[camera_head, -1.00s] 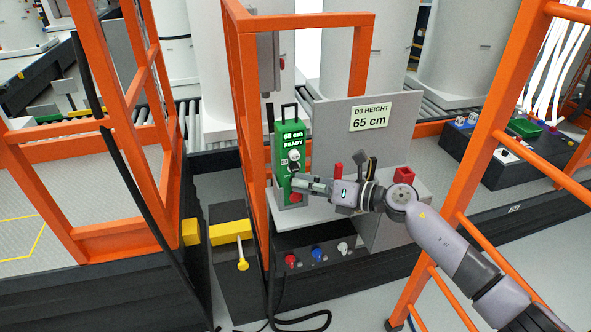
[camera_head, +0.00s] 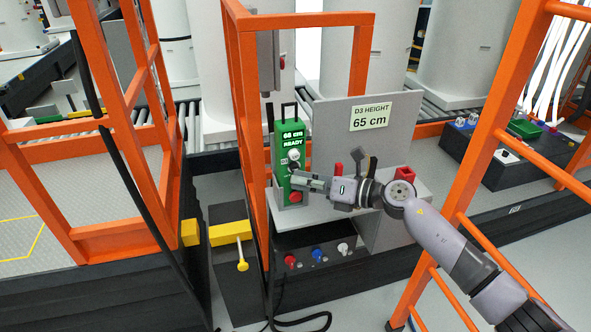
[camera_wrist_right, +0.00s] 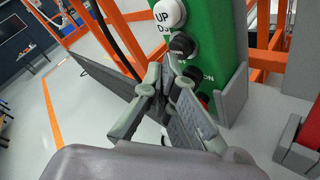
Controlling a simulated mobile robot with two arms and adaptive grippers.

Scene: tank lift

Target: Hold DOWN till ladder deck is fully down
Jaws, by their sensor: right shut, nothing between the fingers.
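A green control box (camera_head: 282,158) stands in the orange frame in the head view. Its lit display (camera_head: 292,138) reads READY below a height of about 65 cm, the last digit hard to read. In the right wrist view, the box (camera_wrist_right: 215,30) has a white UP button (camera_wrist_right: 168,13), a black button (camera_wrist_right: 182,45) below it, another dark button and a red one (camera_wrist_right: 203,99). My right gripper (camera_head: 294,179) is shut and empty at the box front. Its fingertips (camera_wrist_right: 166,72) are close below the upper black button; contact cannot be told. The left gripper is out of view.
A grey panel with a D3 HEIGHT 65 cm sign (camera_head: 370,117) stands right of the box. Orange rails (camera_head: 250,120) flank the box, and an orange ladder (camera_head: 480,170) stands at right. A yellow handle (camera_head: 242,262) is at lower left.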

